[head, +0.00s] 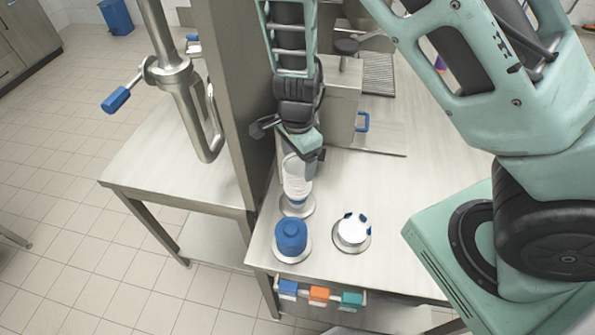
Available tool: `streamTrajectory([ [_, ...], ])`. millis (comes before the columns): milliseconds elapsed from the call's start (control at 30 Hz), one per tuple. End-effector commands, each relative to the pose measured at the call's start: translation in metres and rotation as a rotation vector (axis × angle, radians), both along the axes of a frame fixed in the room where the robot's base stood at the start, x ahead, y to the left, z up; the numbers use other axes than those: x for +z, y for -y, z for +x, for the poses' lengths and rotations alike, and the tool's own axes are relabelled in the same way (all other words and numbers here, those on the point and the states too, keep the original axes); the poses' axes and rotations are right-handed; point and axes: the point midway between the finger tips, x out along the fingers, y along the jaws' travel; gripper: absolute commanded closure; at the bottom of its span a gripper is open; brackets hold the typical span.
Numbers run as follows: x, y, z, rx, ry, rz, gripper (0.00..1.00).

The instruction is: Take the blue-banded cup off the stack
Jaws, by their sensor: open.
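A stack of pale, translucent cups (296,184) stands upright on a round metal base (297,211) near the table's left edge. A faint bluish tint shows low on the stack; I cannot make out a distinct band or separate the cups. My gripper (291,150) is open at the top of the stack, one dark finger to the left and one to the right. Its greenish body hides the stack's top, and I cannot tell whether the fingers touch a cup.
A blue lidded object (291,236) and a white piece with blue tabs (352,229) stand on round bases in front of the stack. A steel post (235,100) rises close on the left. Blue, orange and teal blocks (319,295) line the front edge.

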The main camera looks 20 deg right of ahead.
Motion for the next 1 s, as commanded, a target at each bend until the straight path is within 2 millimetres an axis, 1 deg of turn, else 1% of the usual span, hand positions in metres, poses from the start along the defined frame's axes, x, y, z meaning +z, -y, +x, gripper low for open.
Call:
streamTrajectory([
  [67, 0.0, 0.0, 0.0, 0.0, 0.0, 0.0, 0.23],
  [167, 0.0, 0.0, 0.0, 0.0, 0.0, 0.0, 0.48],
  [200, 0.0, 0.0, 0.0, 0.0, 0.0, 0.0, 0.59],
  [233, 0.0, 0.0, 0.0, 0.0, 0.0, 0.0, 0.66],
  [667, 0.001, 0.0, 0.0, -0.001, 0.0, 0.0, 0.69],
  [767, 0.003, 0.0, 0.0, 0.0, 0.001, 0.001, 0.69],
  [867, 0.014, -0.001, 0.001, 0.001, 0.002, 0.001, 0.69],
  [1000, 0.041, -0.002, 0.001, 0.003, 0.005, 0.003, 0.69],
])
